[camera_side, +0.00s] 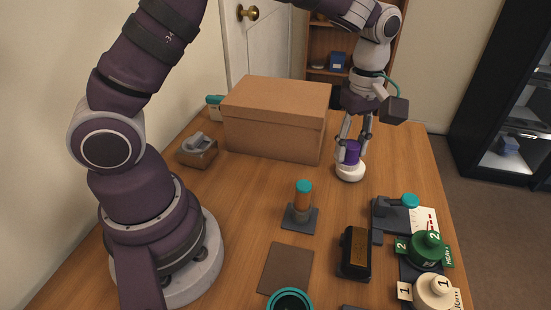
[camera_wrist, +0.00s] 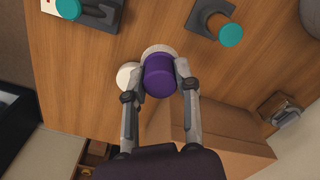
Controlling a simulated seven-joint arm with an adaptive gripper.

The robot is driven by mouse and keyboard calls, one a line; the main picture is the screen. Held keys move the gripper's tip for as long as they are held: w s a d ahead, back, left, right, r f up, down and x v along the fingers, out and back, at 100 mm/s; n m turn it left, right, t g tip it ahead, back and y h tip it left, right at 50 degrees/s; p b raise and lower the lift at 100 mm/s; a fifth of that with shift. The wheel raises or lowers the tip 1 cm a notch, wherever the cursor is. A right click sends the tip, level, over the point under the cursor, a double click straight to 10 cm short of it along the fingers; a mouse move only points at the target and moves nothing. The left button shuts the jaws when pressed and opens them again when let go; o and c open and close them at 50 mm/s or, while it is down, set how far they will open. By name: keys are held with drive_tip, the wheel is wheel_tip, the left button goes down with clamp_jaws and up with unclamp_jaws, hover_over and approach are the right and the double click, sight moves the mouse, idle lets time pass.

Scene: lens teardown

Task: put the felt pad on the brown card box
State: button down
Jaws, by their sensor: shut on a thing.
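My gripper (camera_side: 352,149) is shut on a purple cylinder (camera_side: 352,155), one finger on each side. In the wrist view the purple cylinder (camera_wrist: 160,76) sits between the fingertips, with a pale round disc (camera_wrist: 155,49) showing behind it, seemingly the felt pad with the purple part as its handle. A white rounded piece (camera_side: 350,173) lies right below it at the table; whether they touch is unclear. The closed brown card box (camera_side: 275,118) stands left of my gripper, its flat top bare; it also shows in the wrist view (camera_wrist: 225,140).
A small open box with a grey item (camera_side: 197,152) stands left of the card box. An orange, teal-capped post (camera_side: 303,205) is in mid-table. A black block (camera_side: 356,250), green and white numbered pieces (camera_side: 427,250) and a flat mat (camera_side: 287,268) are nearer the front.

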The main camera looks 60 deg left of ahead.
drive_tip(key=s+a+r, duration=0.4)
drive_tip(key=s+a, duration=0.2)
drive_tip(key=s, duration=0.3)
drive_tip(key=s+a+r, duration=0.4)
drive_tip(key=s+a, duration=0.2)
drive_tip(key=s, duration=0.2)
hover_over(272, 105)
drive_tip(key=shift+s+d+f, duration=0.1)
drive_tip(key=shift+s+f, duration=0.05)
drive_tip(key=shift+f, duration=0.35)
drive_tip(key=shift+s+d+f, duration=0.1)
drive_tip(key=shift+f, duration=0.35)
drive_tip(key=shift+w+a+f, duration=0.1)
drive_tip(key=shift+f, duration=0.8)
drive_tip(key=shift+w+a+f, duration=0.1)
drive_tip(key=shift+f, duration=0.75)
drive_tip(key=shift+d, duration=0.1)
drive_tip(key=shift+f, duration=0.15)
drive_tip(key=c, duration=0.8)
unclamp_jaws()
